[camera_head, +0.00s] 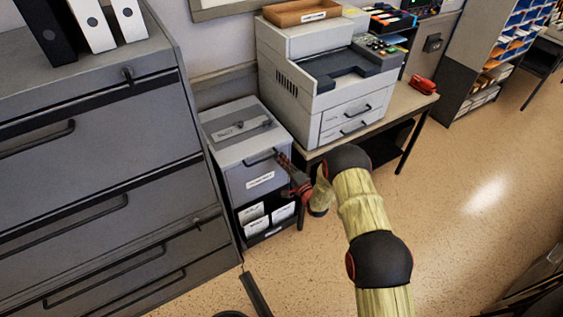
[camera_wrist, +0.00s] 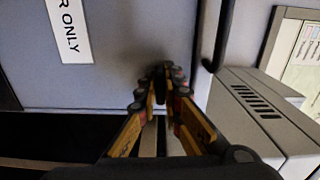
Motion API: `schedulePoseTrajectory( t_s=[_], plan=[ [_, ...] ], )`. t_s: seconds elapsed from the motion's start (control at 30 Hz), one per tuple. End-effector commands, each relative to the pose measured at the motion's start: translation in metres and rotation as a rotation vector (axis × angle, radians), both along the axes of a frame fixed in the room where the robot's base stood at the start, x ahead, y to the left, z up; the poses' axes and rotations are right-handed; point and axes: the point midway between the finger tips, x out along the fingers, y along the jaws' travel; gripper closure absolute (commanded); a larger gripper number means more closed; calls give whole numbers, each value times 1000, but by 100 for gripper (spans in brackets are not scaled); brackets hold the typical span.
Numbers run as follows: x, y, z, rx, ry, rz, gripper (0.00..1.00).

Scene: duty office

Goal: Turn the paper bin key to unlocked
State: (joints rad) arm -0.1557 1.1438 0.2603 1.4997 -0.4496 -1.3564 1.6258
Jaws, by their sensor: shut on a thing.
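The paper bin (camera_head: 246,178) is a grey box with a dark handle and a white label, standing between the grey cabinet and the printer table. The label also shows in the wrist view (camera_wrist: 68,30), ending in "ONLY". My gripper (camera_head: 281,158) is at the upper right of the bin's front, just right of the handle. In the wrist view my gripper (camera_wrist: 167,78) has its fingertips close together against the bin front, shut on a small dark piece there. This is the key, mostly hidden by the fingers; which way it is turned cannot be told.
A large grey drawer cabinet (camera_head: 90,150) stands close on the left. A printer (camera_head: 320,75) sits on a table (camera_head: 408,100) at the right. White papers (camera_head: 252,212) sit in a dark rack below the bin front. The floor at the right (camera_head: 470,200) is clear.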

Motion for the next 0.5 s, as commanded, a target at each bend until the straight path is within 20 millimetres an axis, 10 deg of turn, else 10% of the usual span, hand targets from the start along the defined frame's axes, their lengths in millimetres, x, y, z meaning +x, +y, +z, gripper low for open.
schedulePoseTrajectory(
  t_s=[0.5],
  plan=[
    [0, 0, -3, -335, -224, 0, 100]
  ],
)
